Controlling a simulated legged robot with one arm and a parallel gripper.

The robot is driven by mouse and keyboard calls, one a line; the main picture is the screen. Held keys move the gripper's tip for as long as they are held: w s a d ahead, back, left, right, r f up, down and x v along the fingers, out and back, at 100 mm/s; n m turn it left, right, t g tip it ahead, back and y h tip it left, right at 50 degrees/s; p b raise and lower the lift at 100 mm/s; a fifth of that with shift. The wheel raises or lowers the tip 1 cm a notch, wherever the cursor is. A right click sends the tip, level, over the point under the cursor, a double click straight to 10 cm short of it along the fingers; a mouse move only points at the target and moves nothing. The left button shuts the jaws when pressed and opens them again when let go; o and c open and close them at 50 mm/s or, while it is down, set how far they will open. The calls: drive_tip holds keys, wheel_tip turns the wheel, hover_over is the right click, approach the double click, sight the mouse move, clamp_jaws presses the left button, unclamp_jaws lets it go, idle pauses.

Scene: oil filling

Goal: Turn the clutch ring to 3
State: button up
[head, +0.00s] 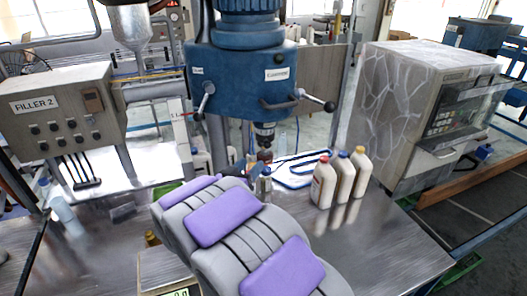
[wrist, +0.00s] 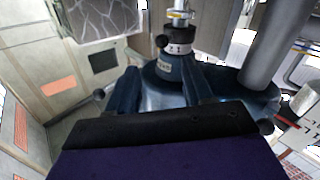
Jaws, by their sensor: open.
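The blue capping machine (head: 245,75) stands ahead, with its spindle and the dark clutch ring (head: 264,128) hanging below the head. In the wrist view, which looks turned over, the clutch ring (wrist: 180,48) shows as a band with small marks around the spindle. I cannot read which number is set. My arm partly hides the gripper. A dark purple part of mine fills the bottom of the wrist view.
Bottles with red (head: 323,183), blue (head: 341,177) and yellow (head: 361,172) caps stand to the right on the metal table (head: 385,240). A small bottle (head: 264,181) is beside my gripper. Lever handles (head: 300,97) stick out from the machine. The filler box (head: 62,112) is left.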

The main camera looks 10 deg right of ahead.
sight(265, 147)
drive_tip(key=shift+b+x, duration=0.8)
drive_tip(key=shift+x, duration=4.35)
drive_tip(key=shift+w+a, duration=0.1)
drive_tip(key=shift+a, duration=0.3)
drive_tip(key=c, duration=0.4)
clamp_jaws()
drive_tip(key=shift+d, duration=0.1)
